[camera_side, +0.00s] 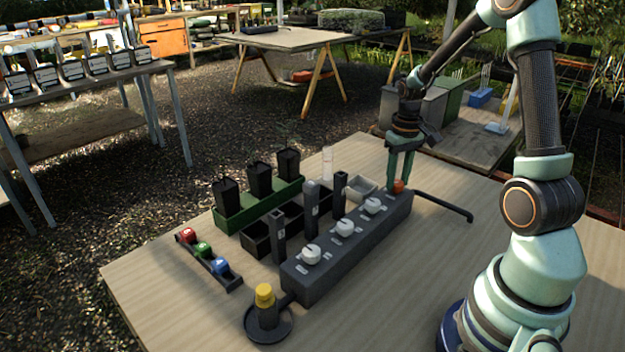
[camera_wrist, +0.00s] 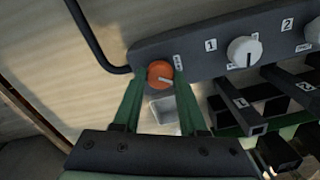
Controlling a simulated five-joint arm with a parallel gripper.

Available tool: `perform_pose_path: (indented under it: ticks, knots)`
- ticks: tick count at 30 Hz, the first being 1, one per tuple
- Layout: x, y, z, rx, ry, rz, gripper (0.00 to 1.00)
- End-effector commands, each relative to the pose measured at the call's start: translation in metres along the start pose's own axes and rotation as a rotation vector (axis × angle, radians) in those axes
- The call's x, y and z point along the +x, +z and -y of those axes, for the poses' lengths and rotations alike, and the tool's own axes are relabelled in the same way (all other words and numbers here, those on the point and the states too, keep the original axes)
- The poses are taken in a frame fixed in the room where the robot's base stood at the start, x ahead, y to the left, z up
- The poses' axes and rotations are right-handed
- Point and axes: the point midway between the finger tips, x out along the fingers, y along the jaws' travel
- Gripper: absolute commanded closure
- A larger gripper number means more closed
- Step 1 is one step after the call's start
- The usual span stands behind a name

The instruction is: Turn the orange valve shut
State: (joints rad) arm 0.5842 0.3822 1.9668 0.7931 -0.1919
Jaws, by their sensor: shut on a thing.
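The orange valve (camera_side: 398,187) is a round knob at the far right end of a dark grey manifold block (camera_side: 330,262). It also shows in the wrist view (camera_wrist: 160,73), with a pale line across its face. My gripper (camera_side: 398,172) points down over this end of the block. In the wrist view its two green fingers (camera_wrist: 158,88) stand on the left and right of the orange knob, and it is shut on the knob. The far sides of the fingertips are hidden.
White numbered knobs (camera_side: 345,227) line the block. A black pipe (camera_side: 445,206) leaves its right end. Tall dark holders (camera_side: 311,208) and a green tray (camera_side: 230,222) with black pots stand behind.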

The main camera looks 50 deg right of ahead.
Motion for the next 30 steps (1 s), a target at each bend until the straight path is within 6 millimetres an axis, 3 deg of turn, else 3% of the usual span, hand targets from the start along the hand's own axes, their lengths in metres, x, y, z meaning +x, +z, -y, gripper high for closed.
perform_pose_path:
  ticks: [21,30]
  knots:
    - [-0.002,-0.0006,-0.0004,0.669,0.0,-0.002,1.0]
    - [-0.0021,-0.0005,-0.0006,0.877,-0.001,-0.002,1.0]
